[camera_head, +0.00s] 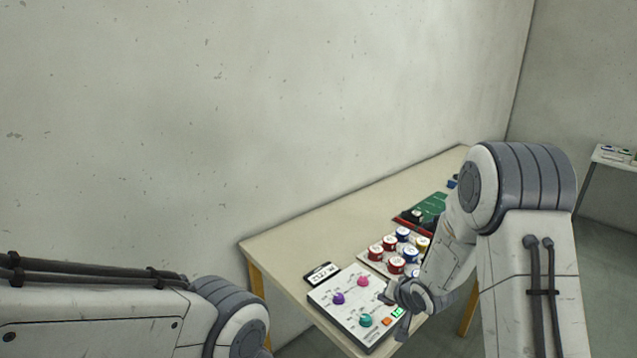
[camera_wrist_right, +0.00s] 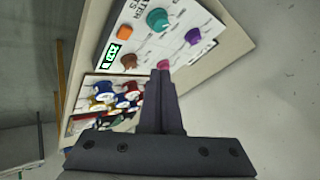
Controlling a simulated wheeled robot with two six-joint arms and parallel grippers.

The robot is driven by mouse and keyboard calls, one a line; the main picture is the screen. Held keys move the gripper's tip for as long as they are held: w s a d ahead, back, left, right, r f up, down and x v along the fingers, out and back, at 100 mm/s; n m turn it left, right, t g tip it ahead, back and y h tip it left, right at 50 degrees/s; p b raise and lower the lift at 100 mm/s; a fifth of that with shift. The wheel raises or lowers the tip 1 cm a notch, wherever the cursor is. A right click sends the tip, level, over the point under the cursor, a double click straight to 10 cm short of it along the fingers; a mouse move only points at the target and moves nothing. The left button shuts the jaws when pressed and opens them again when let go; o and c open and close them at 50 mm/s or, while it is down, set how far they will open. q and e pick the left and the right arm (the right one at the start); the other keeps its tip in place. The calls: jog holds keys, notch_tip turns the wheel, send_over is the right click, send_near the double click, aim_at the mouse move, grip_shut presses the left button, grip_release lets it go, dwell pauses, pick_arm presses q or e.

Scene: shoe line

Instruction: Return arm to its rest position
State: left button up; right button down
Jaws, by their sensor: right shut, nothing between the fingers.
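My right arm comes in from the right in the head view and bends down over the table. Its gripper (camera_head: 404,322) is at the front edge of the white control panel (camera_head: 341,316), above or beside its lower right corner. In the right wrist view the gripper (camera_wrist_right: 161,72) has its two fingers together with nothing between them, pointing toward the panel (camera_wrist_right: 187,17). My left arm shows only a link and a joint at the lower left of the head view; its gripper is out of frame.
The panel has purple, pink and teal knobs (camera_head: 365,320) and an orange button (camera_head: 387,322). Behind it are several coloured spools (camera_head: 389,243) in a tray and a green board (camera_head: 432,207). The table (camera_head: 300,232) stands along the wall. Another table (camera_head: 612,158) is at the far right.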

jog(key=s+a+r+n+g, duration=0.2)
jog(key=s+a+r+n, duration=0.1)
jog(key=s+a+r, duration=0.4)
jog(key=s+a+r+n+g, duration=0.2)
jog(key=s+n, duration=0.1)
jog(key=s, duration=0.6)
jog(key=s+a+r+n+g, duration=0.2)
jog(key=s+a+n, duration=0.1)
jog(key=s, duration=0.6)
jog(key=s+a+r+n+g, duration=0.2)
jog(key=s+a+n, duration=0.1)
jog(key=s, duration=0.6)
jog(key=shift+s+a+h, duration=0.15)
jog(key=shift+s+h, duration=0.05)
jog(key=shift+h, duration=0.2)
